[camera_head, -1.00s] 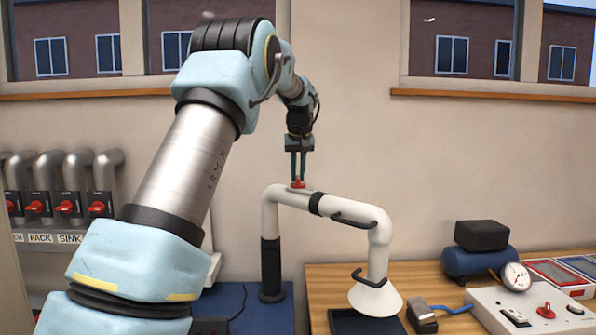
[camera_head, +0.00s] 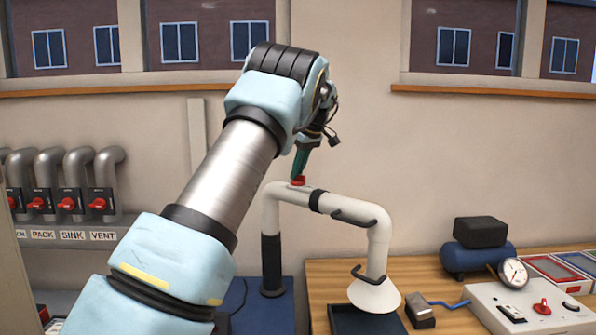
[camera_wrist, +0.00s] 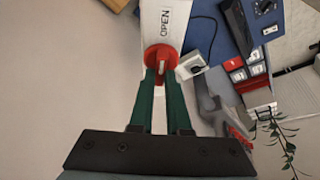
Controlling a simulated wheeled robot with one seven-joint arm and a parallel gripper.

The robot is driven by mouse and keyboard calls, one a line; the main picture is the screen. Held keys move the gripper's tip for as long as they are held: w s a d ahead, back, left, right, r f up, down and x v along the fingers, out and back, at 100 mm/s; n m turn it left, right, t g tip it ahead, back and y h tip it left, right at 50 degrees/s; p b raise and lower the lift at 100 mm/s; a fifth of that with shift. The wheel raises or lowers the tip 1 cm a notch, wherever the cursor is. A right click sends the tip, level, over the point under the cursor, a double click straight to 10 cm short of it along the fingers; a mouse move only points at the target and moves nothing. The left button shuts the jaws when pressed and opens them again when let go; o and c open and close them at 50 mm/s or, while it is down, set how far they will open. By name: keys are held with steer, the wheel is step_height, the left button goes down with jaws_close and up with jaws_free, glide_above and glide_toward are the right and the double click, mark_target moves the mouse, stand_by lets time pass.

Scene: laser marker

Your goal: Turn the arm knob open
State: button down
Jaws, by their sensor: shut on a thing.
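The arm knob (camera_head: 298,181) is a small red knob on top of the white extraction arm (camera_head: 338,207), near its left bend. My gripper (camera_head: 299,176) comes down on it from above, tilted, with green fingers. In the wrist view my gripper (camera_wrist: 167,80) has both fingertips closed on the red knob (camera_wrist: 160,57), with a pale pointer between them. The word OPEN is printed on the white arm just beyond the knob. The arm ends at the right in a white hood (camera_head: 375,296) facing down.
A dark tray (camera_head: 345,322) lies under the hood on the wooden bench (camera_head: 320,268). A blue tank (camera_head: 478,260), a gauge (camera_head: 513,272) and a control panel (camera_head: 530,310) stand at the right. Pipes with red-handled valves (camera_head: 98,203) line the left wall.

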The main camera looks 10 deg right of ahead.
stand_by(0.3)
steer(key=c, duration=0.9)
jaws_free()
steer(key=b+v, duration=0.1)
steer(key=v, duration=0.9)
steer(key=shift+s+d+r, duration=0.1)
steer(key=shift+d+r, duration=0.1)
steer(key=shift+r, duration=0.15)
